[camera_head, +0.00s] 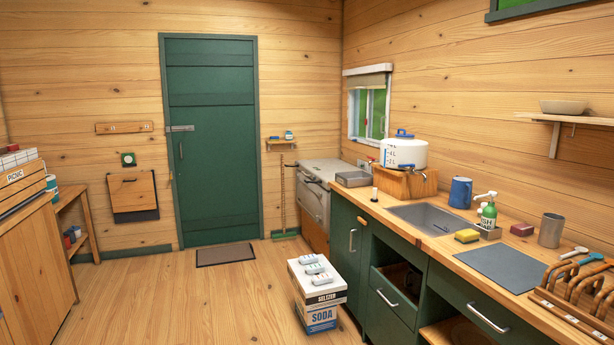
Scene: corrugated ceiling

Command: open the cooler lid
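No box-shaped cooler can be made out for certain. A round white drink container (404,153) stands upright on a wooden stand (404,182) on the back part of the right counter. It has blue level marks on its side and a metal tap low on its right. Its white lid (404,142) has a blue handle (404,133) on top and appears shut. A wooden box marked PICNIC (22,178) at the left edge is partly cut off, and I cannot tell what it holds. Neither of my grippers is in view.
Seltzer and soda cartons (317,293) stand on the floor by the green cabinets, with small packs on top.

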